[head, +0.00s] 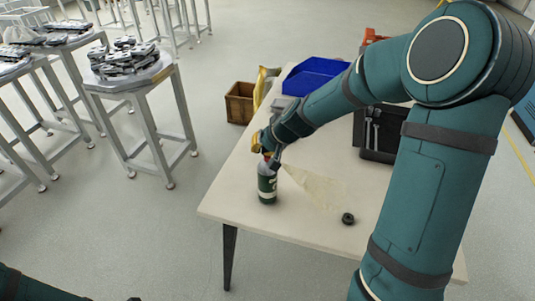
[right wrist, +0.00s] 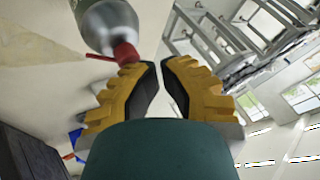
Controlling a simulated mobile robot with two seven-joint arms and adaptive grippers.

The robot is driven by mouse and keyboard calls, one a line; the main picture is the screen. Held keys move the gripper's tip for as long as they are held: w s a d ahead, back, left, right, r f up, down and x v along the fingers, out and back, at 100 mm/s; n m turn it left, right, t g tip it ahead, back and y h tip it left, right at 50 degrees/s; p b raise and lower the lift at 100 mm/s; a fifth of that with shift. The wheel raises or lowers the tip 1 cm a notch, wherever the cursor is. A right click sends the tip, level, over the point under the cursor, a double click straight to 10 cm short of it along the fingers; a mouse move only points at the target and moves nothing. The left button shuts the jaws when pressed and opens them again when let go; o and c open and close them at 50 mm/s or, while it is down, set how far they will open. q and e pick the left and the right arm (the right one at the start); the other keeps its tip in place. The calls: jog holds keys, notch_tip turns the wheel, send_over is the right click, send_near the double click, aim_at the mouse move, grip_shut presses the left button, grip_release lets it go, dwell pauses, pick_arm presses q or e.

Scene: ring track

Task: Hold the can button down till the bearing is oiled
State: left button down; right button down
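The can (head: 267,186), dark green with a pale band, stands upright near the left edge of the table. My right gripper (head: 268,155) is at its top from above. In the right wrist view the can (right wrist: 108,22) has a red top (right wrist: 125,52) with a thin red tube, and one fingertip of the gripper (right wrist: 158,66) is against or very close to that top. The fingertips are nearly together with nothing between them. A pale yellowish spray fan (head: 318,190) spreads from the can's top toward the black ring-shaped bearing (head: 348,218) on the table. My left gripper is out of view.
The table (head: 230,197) is bare around the can. A blue bin (head: 312,75) and a black case (head: 380,135) stand farther back. A wooden crate (head: 240,103) is on the floor beyond. Stools with metal parts (head: 130,62) stand at the left.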

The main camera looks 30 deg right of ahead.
jog(key=shift+r+p, duration=0.6)
jog(key=shift+r, duration=0.25)
notch_tip(320, 180, up, 5)
jog(key=p, duration=0.4)
dwell(0.3)
